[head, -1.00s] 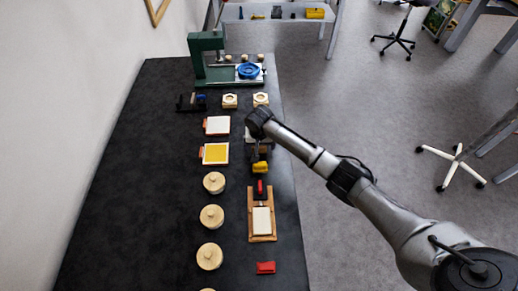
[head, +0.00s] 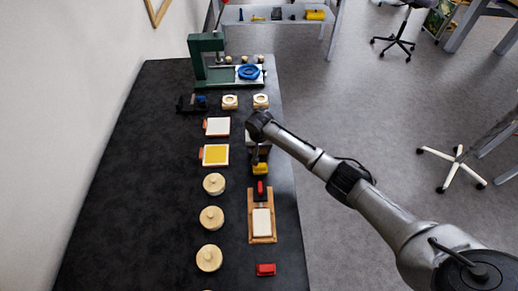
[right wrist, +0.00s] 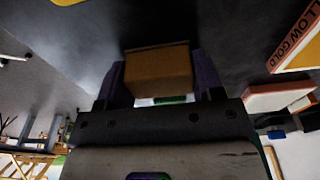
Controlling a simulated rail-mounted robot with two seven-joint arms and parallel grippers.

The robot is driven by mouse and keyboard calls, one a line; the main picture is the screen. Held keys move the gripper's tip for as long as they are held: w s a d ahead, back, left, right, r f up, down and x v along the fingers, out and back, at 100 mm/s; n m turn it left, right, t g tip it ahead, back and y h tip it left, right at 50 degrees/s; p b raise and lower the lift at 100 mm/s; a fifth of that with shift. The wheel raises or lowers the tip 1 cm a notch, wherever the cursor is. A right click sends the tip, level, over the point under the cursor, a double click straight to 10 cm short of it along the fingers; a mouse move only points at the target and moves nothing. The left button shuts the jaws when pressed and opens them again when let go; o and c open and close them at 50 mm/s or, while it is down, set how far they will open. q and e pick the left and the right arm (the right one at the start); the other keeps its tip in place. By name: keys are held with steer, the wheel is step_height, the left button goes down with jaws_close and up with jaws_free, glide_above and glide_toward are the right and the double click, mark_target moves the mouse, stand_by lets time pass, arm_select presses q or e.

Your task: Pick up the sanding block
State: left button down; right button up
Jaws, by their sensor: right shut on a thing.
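My right gripper (head: 261,160) is over the right part of the dark table, with its arm coming in from the right. In the right wrist view, the right gripper (right wrist: 158,80) is shut on a tan-brown block, which I take for the sanding block (right wrist: 158,70). The block sits between the two dark fingers. In the head view, a yellow block (head: 260,169) shows just below the gripper and seems to be the same thing. The wrist partly covers that spot. I cannot tell whether the block touches the table. My left gripper is not in view.
A wooden tray with a white pad (head: 262,223) and a red-and-black tool (head: 260,187) lie near the gripper. A red block (head: 266,269) is at the front. Round lidded pots (head: 212,216) and a yellow-topped pad (head: 215,155) stand left. The table's left side is clear.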

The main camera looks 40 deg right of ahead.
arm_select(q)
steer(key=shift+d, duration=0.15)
arm_select(e)
steer(key=shift+r, duration=0.1)
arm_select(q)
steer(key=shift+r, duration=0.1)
arm_select(e)
steer(key=shift+r, duration=0.2)
arm_select(q)
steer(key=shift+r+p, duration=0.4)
steer(key=shift+p, duration=0.1)
arm_select(e)
step_height(320, 180, up, 4)
steer(key=shift+f, duration=0.2)
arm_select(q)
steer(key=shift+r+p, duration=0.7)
arm_select(e)
steer(key=s+d+r, duration=0.6)
steer(key=d, duration=0.3)
steer(key=shift+s+d+r, duration=0.25)
steer(key=shift+d+r, duration=0.1)
steer(key=shift+r, duration=0.05)
